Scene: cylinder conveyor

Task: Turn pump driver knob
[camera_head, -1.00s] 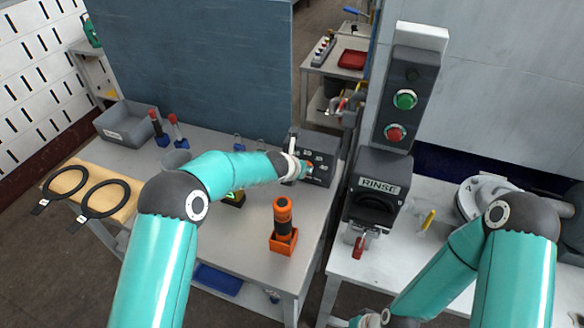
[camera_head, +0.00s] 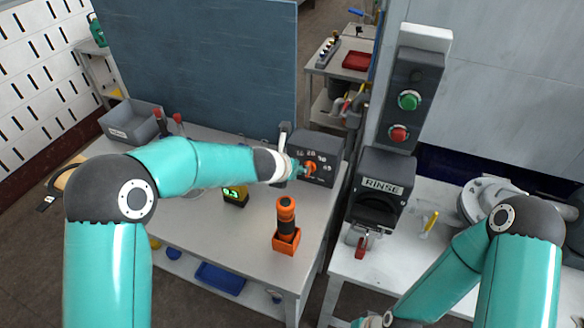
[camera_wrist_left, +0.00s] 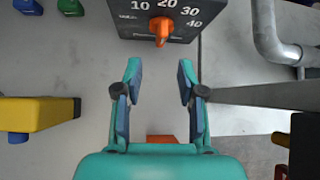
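The pump driver is a dark grey box (camera_head: 324,147) at the back right of the left bench. Its front has an orange knob (camera_head: 311,168) with white numbers around it. In the left wrist view the knob (camera_wrist_left: 162,28) is at the top centre, below the number 20, with 10, 30 and 40 beside it. My left gripper (camera_head: 292,163) is in front of the box. In the left wrist view its fingers (camera_wrist_left: 159,72) are open and empty, pointing toward the knob with a gap between. My right gripper (camera_head: 372,320) is mostly cut off at the bottom edge.
A grey bin (camera_head: 133,122) is at the back left. The RINSE unit (camera_head: 378,190) stands right of the driver.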

